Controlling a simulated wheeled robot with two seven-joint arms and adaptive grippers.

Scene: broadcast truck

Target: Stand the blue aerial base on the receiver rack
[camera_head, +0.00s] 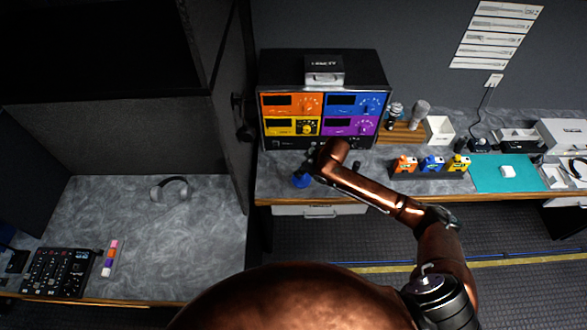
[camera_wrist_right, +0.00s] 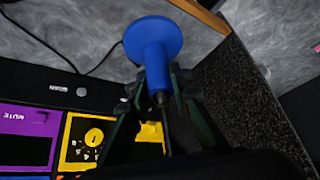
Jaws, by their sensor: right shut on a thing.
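The blue aerial base (camera_head: 302,181) has a round flat disc and a narrower stem. My right gripper (camera_head: 309,166) is shut on its stem, in front of the receiver rack's lower left. In the right wrist view, the blue aerial base (camera_wrist_right: 152,38) sits between the fingers (camera_wrist_right: 158,84), disc pointing away from the palm. I cannot tell whether the disc touches the desk. The receiver rack (camera_head: 268,80) is a black box with orange, blue, yellow and purple panels; its yellow panel (camera_wrist_right: 88,138) also shows in the wrist view. My left gripper is not in view.
A wooden tray with cylinders (camera_head: 402,130) and a white bin (camera_head: 438,130) stand right of the rack. A dark partition (camera_head: 232,120) rises at its left.

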